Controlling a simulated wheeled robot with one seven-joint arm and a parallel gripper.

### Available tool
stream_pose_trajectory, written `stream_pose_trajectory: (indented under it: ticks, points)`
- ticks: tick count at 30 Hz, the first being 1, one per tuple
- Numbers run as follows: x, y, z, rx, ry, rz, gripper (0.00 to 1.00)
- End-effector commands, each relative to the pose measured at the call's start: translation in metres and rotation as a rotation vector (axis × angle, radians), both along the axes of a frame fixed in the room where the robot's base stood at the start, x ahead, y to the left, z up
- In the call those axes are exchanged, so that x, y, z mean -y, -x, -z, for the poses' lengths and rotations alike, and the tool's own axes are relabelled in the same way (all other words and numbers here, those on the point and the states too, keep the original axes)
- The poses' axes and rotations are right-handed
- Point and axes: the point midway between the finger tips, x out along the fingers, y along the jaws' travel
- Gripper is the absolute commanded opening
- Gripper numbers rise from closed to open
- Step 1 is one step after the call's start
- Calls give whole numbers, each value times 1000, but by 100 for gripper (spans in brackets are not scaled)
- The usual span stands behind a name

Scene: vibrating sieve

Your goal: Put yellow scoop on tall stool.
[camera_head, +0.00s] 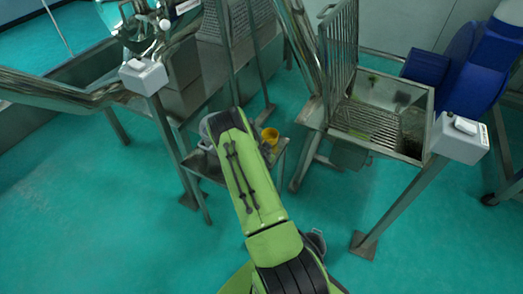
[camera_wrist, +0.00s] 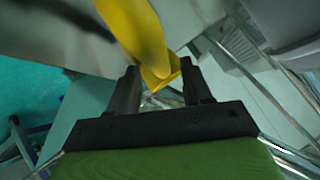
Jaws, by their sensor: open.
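The yellow scoop (camera_head: 269,136) shows just right of my green arm, at a small metal stand (camera_head: 281,152) that my arm partly covers. In the wrist view the scoop (camera_wrist: 140,28) reaches from the top edge down to my gripper (camera_wrist: 159,72). Its lower end lies between or just beyond the two black fingertips. The fingers are apart, and I cannot tell whether either touches it. My gripper is hidden behind my arm in the head view. I cannot tell whether this stand is the tall stool.
A grey container (camera_head: 206,130) shows left of my arm at the stand. A metal sieve machine (camera_head: 378,122) with an upright grate and a white control box (camera_head: 460,138) stands at right. More metal equipment (camera_head: 75,72) is at left. The green floor (camera_head: 90,210) is clear at lower left.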

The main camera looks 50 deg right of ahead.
Motion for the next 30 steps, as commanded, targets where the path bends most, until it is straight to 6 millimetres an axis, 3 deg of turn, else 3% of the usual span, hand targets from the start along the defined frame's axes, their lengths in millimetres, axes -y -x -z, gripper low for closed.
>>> stream_pose_trajectory:
  ticks: [12, 17, 19, 23, 26, 30]
  points:
    - [-66, 51, -61, -2, -1, -4, 50]
    - [-74, 57, -72, 0, 0, -3, 50]
    - [-78, 52, -87, -8, 3, -4, 50]
    - [-101, 39, -144, -68, -7, -36, 50]
    - [-133, 37, -193, -144, -37, -115, 50]
    - [-190, 52, -256, -248, -73, -303, 50]
